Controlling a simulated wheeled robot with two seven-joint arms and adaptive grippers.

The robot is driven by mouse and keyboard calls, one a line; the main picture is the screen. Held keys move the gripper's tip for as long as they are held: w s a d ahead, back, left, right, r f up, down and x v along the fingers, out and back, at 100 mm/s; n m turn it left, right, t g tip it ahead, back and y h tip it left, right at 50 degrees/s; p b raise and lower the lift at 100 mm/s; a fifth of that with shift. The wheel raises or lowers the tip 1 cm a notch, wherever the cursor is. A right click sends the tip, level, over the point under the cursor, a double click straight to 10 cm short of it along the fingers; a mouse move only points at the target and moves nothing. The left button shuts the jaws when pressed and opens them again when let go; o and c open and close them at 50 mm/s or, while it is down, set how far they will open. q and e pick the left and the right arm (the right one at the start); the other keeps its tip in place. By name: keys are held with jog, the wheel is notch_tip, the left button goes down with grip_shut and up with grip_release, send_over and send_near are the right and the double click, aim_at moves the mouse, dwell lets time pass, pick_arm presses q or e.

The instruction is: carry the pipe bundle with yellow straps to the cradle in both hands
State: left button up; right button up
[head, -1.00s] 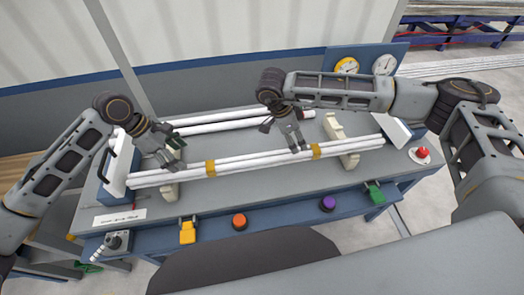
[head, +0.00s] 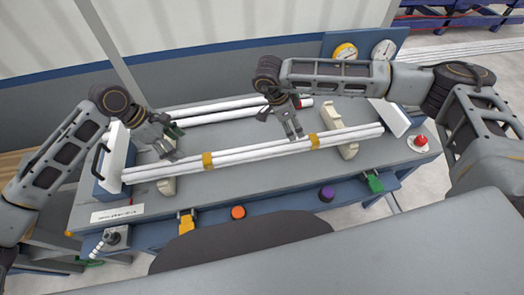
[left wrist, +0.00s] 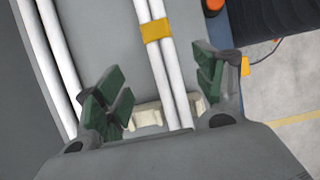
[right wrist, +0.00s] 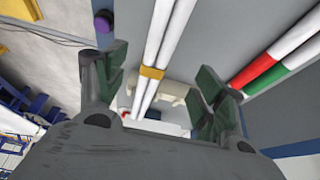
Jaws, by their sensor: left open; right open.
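The pipe bundle with yellow straps (head: 260,149) is a set of long white pipes lying along the front of the bench. Two cream notched supports (head: 167,188) (head: 350,150) stand under it near its ends. I cannot tell which part is named the cradle. My left gripper (head: 172,154) is open over the bundle's left part; in the left wrist view the bundle (left wrist: 168,75) runs between its green fingers (left wrist: 160,85). My right gripper (head: 294,134) is open near the right strap (head: 313,140); in the right wrist view the bundle (right wrist: 160,45) passes between its fingers.
Other white pipes (head: 240,112) lie behind; red and green bands (right wrist: 265,75) show in the right wrist view. White end plates (head: 114,155) (head: 390,117) stand at both bench ends. Orange (head: 238,212) and purple (head: 327,194) buttons line the front; a red button (head: 421,141) is at right.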

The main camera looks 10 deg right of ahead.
aim_at(197, 159)
pick_arm(q)
jog(key=shift+x, duration=6.35)
pick_arm(e)
jog(key=shift+x, duration=6.35)
pick_arm(q)
jog(key=shift+s, duration=0.1)
grip_shut()
pick_arm(e)
grip_shut()
